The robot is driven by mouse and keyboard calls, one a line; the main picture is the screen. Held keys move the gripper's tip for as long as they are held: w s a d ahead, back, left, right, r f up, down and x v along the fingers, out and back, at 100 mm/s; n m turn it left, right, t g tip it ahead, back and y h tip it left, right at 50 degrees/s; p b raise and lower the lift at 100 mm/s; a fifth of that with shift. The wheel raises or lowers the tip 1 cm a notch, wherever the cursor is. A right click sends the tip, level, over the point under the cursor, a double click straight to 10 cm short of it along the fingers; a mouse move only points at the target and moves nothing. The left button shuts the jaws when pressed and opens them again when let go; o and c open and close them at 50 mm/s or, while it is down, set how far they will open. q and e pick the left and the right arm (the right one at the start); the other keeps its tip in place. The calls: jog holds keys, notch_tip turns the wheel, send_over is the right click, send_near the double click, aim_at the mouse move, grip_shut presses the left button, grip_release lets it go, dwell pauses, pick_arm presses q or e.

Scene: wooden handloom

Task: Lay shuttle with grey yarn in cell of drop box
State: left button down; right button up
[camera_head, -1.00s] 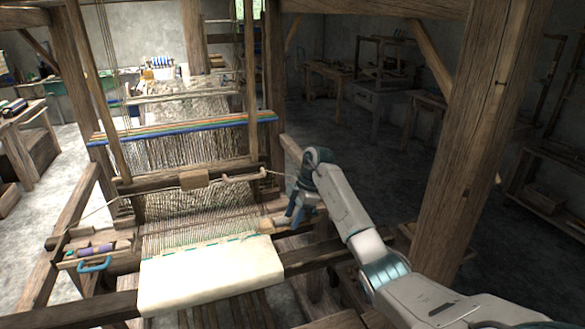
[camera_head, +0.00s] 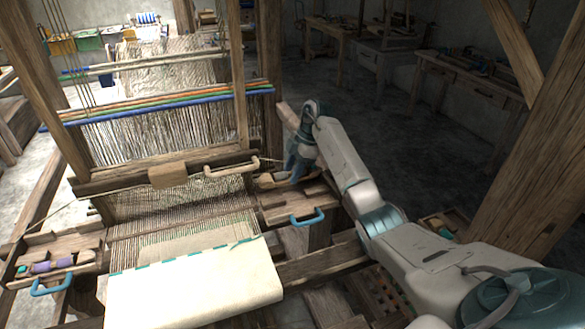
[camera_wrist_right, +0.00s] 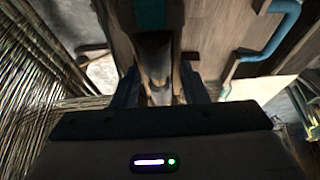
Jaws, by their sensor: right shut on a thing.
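My right gripper (camera_head: 297,172) is over the back part of the right-hand drop box (camera_head: 296,206), a wooden box with a blue handle (camera_head: 306,218), beside the loom's warp. In the right wrist view its dark fingers (camera_wrist_right: 160,88) are shut on the shuttle with grey yarn (camera_wrist_right: 155,55), whose grey cylinder shows between them. A teal part (camera_wrist_right: 150,13) shows just beyond it. My left gripper is not in view.
A left-hand drop box (camera_head: 85,246) holds a shuttle with purple yarn (camera_head: 52,265) and has a blue handle (camera_head: 50,285). Cream cloth (camera_head: 195,285) covers the loom's front. A wooden beam with a grip (camera_head: 232,168) crosses the warp. A thick post stands at right.

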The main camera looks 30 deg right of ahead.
aim_at(292, 190)
jog(key=shift+f+b, duration=0.3)
jog(key=shift+f, duration=0.45)
jog(key=shift+w+f, duration=0.1)
jog(key=shift+f, duration=0.05)
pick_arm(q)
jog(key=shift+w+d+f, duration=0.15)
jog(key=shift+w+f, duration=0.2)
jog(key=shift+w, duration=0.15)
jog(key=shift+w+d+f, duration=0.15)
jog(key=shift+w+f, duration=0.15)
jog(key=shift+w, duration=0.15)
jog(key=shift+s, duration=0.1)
pick_arm(e)
jog(key=shift+f, duration=0.55)
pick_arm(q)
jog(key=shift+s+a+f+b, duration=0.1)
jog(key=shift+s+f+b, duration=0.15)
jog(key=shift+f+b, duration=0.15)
pick_arm(e)
jog(key=shift+f, duration=0.9)
jog(key=o, duration=1.1)
